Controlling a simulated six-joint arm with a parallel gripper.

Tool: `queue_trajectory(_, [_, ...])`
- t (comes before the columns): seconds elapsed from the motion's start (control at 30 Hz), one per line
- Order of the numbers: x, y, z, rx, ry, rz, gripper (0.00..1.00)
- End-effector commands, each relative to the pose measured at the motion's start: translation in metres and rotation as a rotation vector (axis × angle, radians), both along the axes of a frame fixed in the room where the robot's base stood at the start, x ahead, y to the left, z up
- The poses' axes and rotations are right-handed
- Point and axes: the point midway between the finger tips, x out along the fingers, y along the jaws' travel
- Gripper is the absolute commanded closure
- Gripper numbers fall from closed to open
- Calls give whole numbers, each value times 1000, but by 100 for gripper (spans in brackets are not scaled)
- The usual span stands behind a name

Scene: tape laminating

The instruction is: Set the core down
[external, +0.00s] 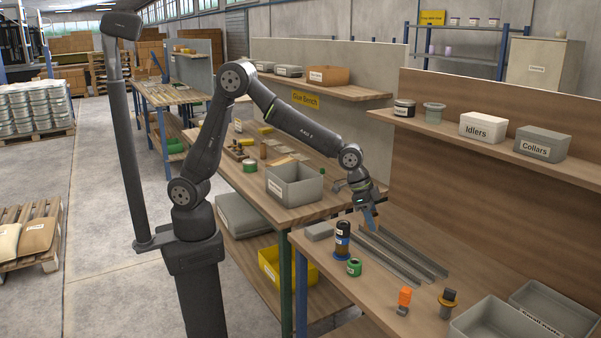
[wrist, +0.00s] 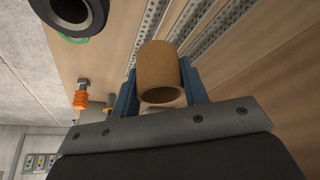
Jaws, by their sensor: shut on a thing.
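The core (wrist: 158,70), a short brown cardboard tube, sits between the blue fingers of my gripper (wrist: 160,78) in the wrist view. My gripper is shut on it, one finger on each side. The tube's open end faces the camera. In the external view my gripper (external: 370,214) points down over the workbench (external: 440,248), close to the back ends of the metal rails (external: 400,255). I cannot make out the core clearly there, nor whether it touches anything below.
A dark roll with a blue base (external: 342,240) and a green ring (external: 354,267) stand left of the rails. An orange-topped fitting (external: 404,298) and a brass-flanged piece (external: 447,302) stand nearer the front. Grey bins (external: 500,322) fill the front right corner. A shelf (external: 490,150) runs behind.

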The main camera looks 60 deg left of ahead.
Motion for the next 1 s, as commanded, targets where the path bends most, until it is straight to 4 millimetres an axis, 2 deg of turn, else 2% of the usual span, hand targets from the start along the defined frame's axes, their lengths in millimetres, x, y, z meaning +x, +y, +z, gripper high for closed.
queue_trajectory(0.03, [17,23,-1,0,0,42,81])
queue_trajectory(0.1, [36,51,-2,-1,1,92,81])
queue_trajectory(0.3, [79,134,-6,0,1,231,81])
queue_trajectory(0.5, [107,222,-10,1,0,371,81])
queue_trajectory(0.7, [121,301,-14,0,0,497,81])
queue_trajectory(0.83, [124,336,-15,1,-1,552,81])
queue_trajectory(1.0, [124,359,-16,1,-1,588,81])
